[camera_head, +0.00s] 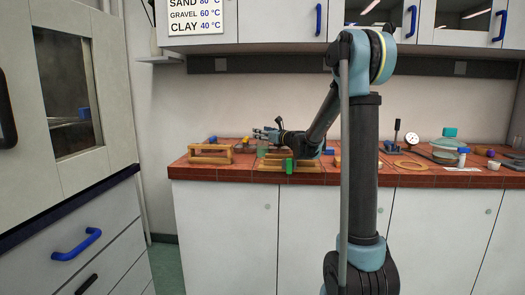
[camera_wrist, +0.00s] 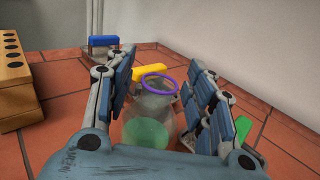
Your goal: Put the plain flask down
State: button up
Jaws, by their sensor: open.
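A clear round flask (camera_wrist: 148,115) with a purple rim and green liquid stands between the fingers of my gripper (camera_wrist: 165,100) in the wrist view. The fingers are spread to either side of it, and the gripper is open. The flask looks upright; its base is hidden by my gripper's palm, so I cannot tell exactly what it rests on. In the head view my gripper (camera_head: 266,133) is low over the red tiled bench, and the flask (camera_head: 263,147) shows only as a small, pale greenish shape by the fingers.
A wooden rack (camera_head: 210,155) stands to the left on the bench. A green block (camera_head: 288,165) is at the front edge, beside a wooden piece (camera_head: 270,164). A yellow piece (camera_wrist: 150,72) lies behind the flask.

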grip_shut()
dwell(0.4)
